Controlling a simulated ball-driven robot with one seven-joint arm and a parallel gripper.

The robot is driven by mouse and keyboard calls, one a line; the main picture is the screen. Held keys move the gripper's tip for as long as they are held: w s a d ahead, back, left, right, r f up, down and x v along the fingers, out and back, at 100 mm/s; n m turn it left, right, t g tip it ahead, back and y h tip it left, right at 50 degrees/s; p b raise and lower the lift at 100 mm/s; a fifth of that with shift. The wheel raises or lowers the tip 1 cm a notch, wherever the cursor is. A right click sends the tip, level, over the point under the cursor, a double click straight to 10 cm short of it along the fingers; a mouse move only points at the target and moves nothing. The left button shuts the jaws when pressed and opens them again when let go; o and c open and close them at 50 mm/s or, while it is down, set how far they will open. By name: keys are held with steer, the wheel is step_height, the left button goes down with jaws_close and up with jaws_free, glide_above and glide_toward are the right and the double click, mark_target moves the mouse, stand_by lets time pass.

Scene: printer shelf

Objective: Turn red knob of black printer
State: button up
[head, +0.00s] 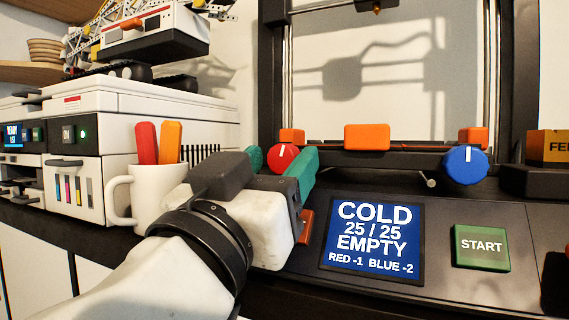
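The black printer (390,185) has a red knob (282,159) on its left front, with its white mark pointing about straight up. My gripper (284,156) reaches in from the lower left. Its green fingers stand apart, one to the left of the red knob and one to the right. The gripper body and right finger hide the knob's lower part. I cannot tell whether the fingers touch it. A blue knob (465,165) sits at the right with its mark up. The screen (372,240) reads COLD, 25 / 25, EMPTY, RED -1, BLUE -2.
A white mug (155,192) with red and orange handles stands just left of my gripper. A white printer (130,105) is behind it. A green START button (481,247) is right of the screen. An orange part (305,227) shows beside my gripper. An orange block (367,137) sits above the knobs.

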steer(key=c, duration=1)
steer(key=m+b, duration=0.1)
steer(key=m+h+b, duration=0.1)
steer(key=b, duration=0.1)
steer(key=shift+a+f+g+b, duration=0.1)
steer(key=shift+f+g+b, duration=0.2)
steer(key=m+h+b, duration=0.1)
steer(key=m+b, duration=0.1)
steer(key=b, duration=0.1)
steer(key=shift+m+g, duration=0.3)
steer(key=shift+m, duration=0.1)
steer(key=shift+r+m+g+h+b, duration=0.25)
steer(key=shift+m+g+h+b, duration=0.15)
steer(key=shift+m+b, duration=0.6)
steer(key=o, duration=1.1)
steer(key=shift+c, duration=0.2)
steer(key=shift+w+r+p, duration=0.1)
steer(key=shift+p, duration=0.5)
